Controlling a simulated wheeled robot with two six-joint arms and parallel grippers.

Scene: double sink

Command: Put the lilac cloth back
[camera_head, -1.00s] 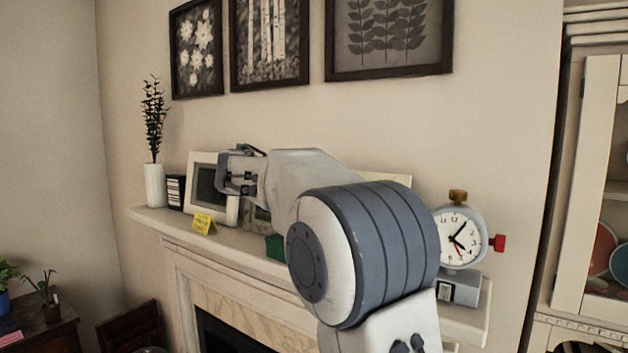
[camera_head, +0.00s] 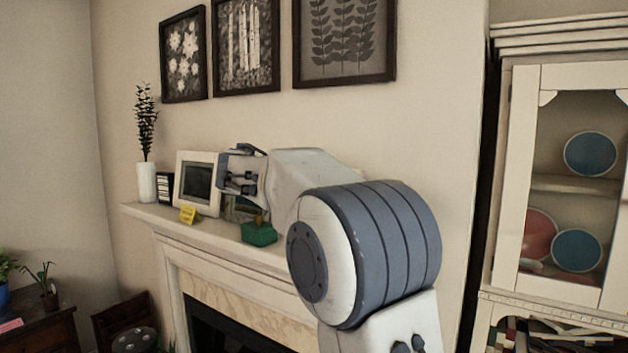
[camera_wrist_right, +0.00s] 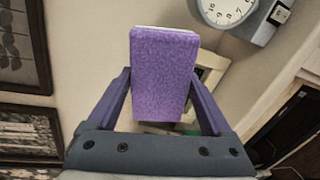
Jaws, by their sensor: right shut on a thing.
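The lilac cloth (camera_wrist_right: 162,75) shows in the right wrist view as a thick, fuzzy purple block with a pale far edge. My right gripper (camera_wrist_right: 160,95) is shut on it, with a finger on each side. In the head view my right gripper (camera_head: 238,174) is in front of the mantel and points left. I cannot make out the cloth there. My left gripper is not in view.
The mantel shelf (camera_head: 215,232) holds a white vase (camera_head: 147,182), a photo frame (camera_head: 197,210), a yellow card (camera_head: 188,215) and a green box (camera_head: 259,234). A clock (camera_wrist_right: 226,8) shows in the wrist view. A cabinet (camera_head: 515,180) stands at right.

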